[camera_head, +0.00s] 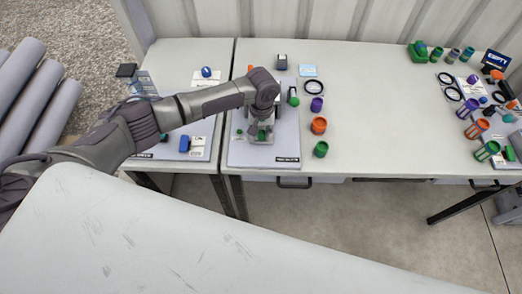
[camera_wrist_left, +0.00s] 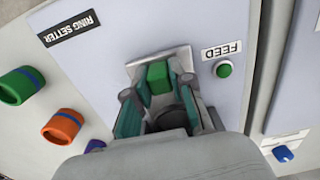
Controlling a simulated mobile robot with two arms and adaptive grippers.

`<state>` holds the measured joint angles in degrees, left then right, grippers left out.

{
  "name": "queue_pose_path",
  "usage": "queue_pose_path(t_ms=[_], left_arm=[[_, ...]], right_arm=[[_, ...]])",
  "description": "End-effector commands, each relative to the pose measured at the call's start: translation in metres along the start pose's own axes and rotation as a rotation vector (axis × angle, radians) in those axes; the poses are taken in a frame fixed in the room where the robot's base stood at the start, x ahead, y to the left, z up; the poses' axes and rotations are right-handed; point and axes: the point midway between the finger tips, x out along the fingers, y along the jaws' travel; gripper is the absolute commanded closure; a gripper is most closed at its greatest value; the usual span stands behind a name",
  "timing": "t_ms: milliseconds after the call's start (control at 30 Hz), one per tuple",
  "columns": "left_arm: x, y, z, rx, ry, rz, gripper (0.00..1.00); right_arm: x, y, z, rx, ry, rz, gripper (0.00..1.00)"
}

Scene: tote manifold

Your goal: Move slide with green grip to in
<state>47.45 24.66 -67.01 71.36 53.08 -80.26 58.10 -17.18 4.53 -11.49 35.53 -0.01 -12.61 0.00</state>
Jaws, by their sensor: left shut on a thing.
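The slide's green grip (camera_wrist_left: 160,76) stands on a grey metal plate (camera_wrist_left: 140,66) on the light panel, below the upside-down RING SETTER label in the left wrist view. My left gripper (camera_wrist_left: 160,106) is around the green grip, shut on it, its teal-padded fingers on either side. In the head view the left gripper (camera_head: 262,130) reaches down onto the panel (camera_head: 285,150), and the green grip (camera_head: 262,135) shows small under it. The fingers and palm hide part of the slide and its track. My right gripper is not in view.
A green button (camera_wrist_left: 224,69) beside a FEED label sits close to the gripper. Purple (camera_head: 316,104), orange (camera_head: 319,125) and green (camera_head: 321,149) cups stand to the panel's right. The table middle (camera_head: 390,120) is clear; more parts crowd its right end.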

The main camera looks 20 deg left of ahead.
Motion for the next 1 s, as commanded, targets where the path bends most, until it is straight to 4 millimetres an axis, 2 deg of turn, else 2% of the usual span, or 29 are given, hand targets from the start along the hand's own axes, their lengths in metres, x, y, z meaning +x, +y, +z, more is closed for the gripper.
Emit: queue_pose_path(t_ms=[33, 100, 200, 533, 567, 700, 1000], left_arm=[[0.004, 0.001, -0.012, -0.004, 0.003, 0.002, 1.00], [0.003, 0.001, -0.024, -0.004, 0.003, 0.001, 1.00], [0.002, 0.001, -0.033, -0.002, 0.001, 0.002, 1.00], [-0.001, 0.000, -0.037, 0.000, 0.005, 0.002, 1.00], [-0.001, 0.000, -0.037, 0.000, 0.006, 0.002, 0.74], [-0.001, 0.000, -0.036, 0.000, 0.004, 0.001, 0.52], [-0.001, 0.000, -0.035, 0.001, 0.000, 0.001, 0.52]], right_arm=[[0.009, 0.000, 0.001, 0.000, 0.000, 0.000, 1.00], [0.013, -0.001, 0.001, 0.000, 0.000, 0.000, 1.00], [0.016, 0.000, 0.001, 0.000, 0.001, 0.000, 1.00], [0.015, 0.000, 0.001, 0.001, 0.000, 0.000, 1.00], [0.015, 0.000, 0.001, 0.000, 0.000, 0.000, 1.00], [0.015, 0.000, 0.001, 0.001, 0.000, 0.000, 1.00], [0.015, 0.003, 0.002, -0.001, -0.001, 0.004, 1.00]])
